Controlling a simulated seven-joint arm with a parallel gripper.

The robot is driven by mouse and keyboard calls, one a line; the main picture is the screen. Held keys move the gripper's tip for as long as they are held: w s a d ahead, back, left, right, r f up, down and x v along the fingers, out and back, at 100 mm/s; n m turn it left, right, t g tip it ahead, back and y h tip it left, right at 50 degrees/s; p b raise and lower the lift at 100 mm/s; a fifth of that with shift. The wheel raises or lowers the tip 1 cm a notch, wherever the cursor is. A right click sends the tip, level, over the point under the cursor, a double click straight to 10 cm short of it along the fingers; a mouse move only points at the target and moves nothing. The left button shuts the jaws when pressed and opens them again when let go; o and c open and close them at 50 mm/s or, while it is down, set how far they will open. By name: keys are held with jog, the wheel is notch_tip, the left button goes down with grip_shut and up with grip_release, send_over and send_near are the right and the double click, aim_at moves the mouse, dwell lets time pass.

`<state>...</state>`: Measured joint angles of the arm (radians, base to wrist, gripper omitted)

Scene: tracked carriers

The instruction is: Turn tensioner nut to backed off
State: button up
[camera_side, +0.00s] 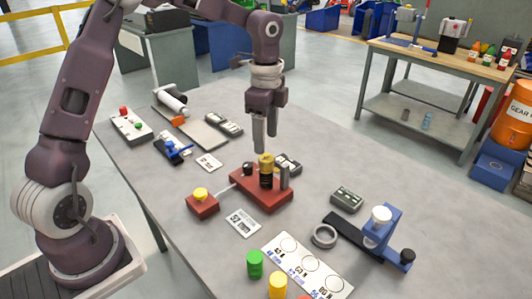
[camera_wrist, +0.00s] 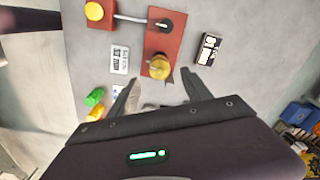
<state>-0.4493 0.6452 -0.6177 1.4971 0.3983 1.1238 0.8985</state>
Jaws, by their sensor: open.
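The brass-coloured tensioner nut (camera_side: 266,162) tops a dark post on a red block (camera_side: 247,201) near the middle of the grey table. My gripper (camera_side: 265,143) points down just above the nut with its jaws open and nothing between them. In the wrist view, the nut (camera_wrist: 160,66) shows just ahead of the gap between my fingertips (camera_wrist: 158,77). The red block (camera_wrist: 163,38) also shows there. I cannot tell whether a finger touches the nut.
A red box with a yellow button (camera_side: 201,194) is linked to the block by a pale rod. A grey upright pin (camera_side: 284,176) stands close beside the nut. A blue fixture (camera_side: 383,230), a ring (camera_side: 324,236) and coloured cylinders (camera_side: 255,264) lie toward the front.

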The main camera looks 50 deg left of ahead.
aim_at(266, 157)
notch_tip(266, 157, down, 6)
jog(key=shift+r, duration=0.25)
grip_shut()
jog(key=shift+n, duration=1)
grip_release()
